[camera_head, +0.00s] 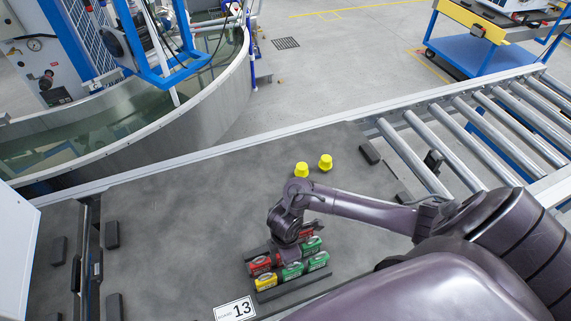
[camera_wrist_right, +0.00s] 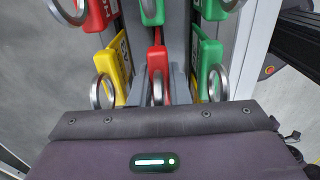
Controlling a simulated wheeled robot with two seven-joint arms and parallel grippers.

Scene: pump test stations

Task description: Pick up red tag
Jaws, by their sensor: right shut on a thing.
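Several red, green and yellow tags with metal rings stand close together in a dark rack (camera_head: 295,291) on the grey table. My right gripper (camera_head: 287,258) reaches down among them from above. In the right wrist view it is shut on a red tag (camera_wrist_right: 157,62) in the middle. A yellow tag (camera_wrist_right: 117,62) is just left of it and a green tag (camera_wrist_right: 208,58) just right. Another red tag (camera_wrist_right: 99,14) and two green tags (camera_wrist_right: 151,11) are in the row beyond. I cannot tell whether the held tag is clear of the rack. My left gripper is not in view.
Two yellow knobs (camera_head: 325,161) stand on the table behind the rack. A white plate marked 13 (camera_head: 234,310) lies in front of it. A roller conveyor (camera_head: 480,130) is at the right and a water tank (camera_head: 200,110) at the back left. Bare table lies left of the rack.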

